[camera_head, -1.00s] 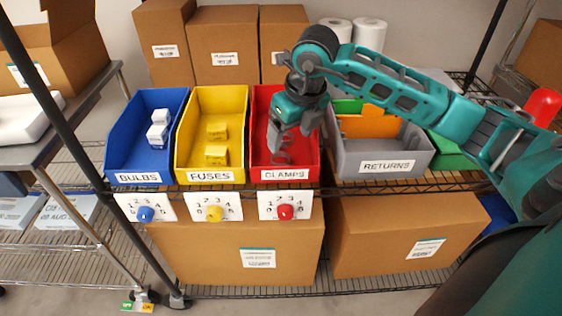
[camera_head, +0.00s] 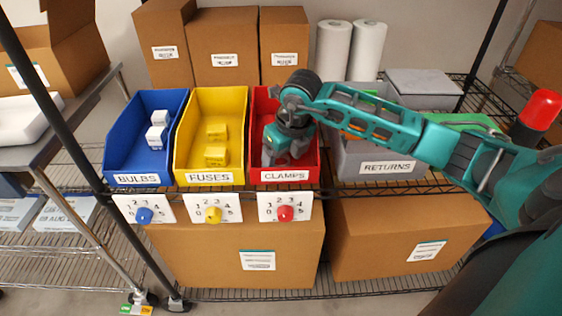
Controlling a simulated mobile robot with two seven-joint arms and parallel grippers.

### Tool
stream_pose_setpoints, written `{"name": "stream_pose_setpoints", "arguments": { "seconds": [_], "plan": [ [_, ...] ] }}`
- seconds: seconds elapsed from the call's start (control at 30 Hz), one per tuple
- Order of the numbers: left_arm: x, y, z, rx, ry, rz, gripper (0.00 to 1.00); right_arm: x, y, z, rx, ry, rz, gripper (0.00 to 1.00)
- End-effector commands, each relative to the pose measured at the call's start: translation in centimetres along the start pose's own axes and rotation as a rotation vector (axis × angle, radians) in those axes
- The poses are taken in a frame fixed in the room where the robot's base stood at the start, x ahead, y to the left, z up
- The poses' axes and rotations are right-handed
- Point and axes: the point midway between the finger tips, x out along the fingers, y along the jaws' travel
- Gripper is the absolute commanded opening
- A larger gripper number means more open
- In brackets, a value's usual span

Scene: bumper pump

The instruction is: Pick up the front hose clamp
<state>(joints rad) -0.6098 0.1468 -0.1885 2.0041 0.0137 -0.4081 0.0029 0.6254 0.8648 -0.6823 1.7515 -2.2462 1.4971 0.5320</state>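The red clamps bin (camera_head: 314,168) stands on the wire shelf, right of the yellow bin. My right gripper (camera_head: 284,156) reaches down into this bin from above, its fingers apart and pointing down near the front wall. The hose clamps are mostly hidden by the gripper and cannot be made out clearly now. I cannot tell whether a clamp lies between the fingers. My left gripper is not in view.
The yellow fuses bin (camera_head: 188,150) and blue bulbs bin (camera_head: 122,150) stand to the left. The grey returns bin (camera_head: 405,167) is at the right, partly under my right arm. Cardboard boxes (camera_head: 222,40) stand behind. A red dial (camera_head: 285,213) is below the clamps bin.

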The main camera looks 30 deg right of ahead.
Motion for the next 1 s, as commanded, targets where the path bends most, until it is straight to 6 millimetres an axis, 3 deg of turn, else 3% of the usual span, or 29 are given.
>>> {"name": "stream_pose_setpoints", "arguments": {
  "seconds": [0.07, 0.57, 0.83, 1.0],
  "plan": [
    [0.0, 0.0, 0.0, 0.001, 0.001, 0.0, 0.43, 0.0, 0.0, 0.0, 0.0, 0.0, 0.0, 0.66],
    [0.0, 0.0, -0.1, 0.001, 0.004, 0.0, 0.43, -0.1, 0.0, 0.0, 0.001, -0.001, 0.0, 0.18],
    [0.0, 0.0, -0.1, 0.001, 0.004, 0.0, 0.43, -0.2, 0.0, 0.1, 0.001, -0.001, -0.001, 0.17],
    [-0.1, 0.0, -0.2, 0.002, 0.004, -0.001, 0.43, -1.3, -0.1, 0.4, 0.001, -0.003, -0.002, 0.17]
  ]
}}
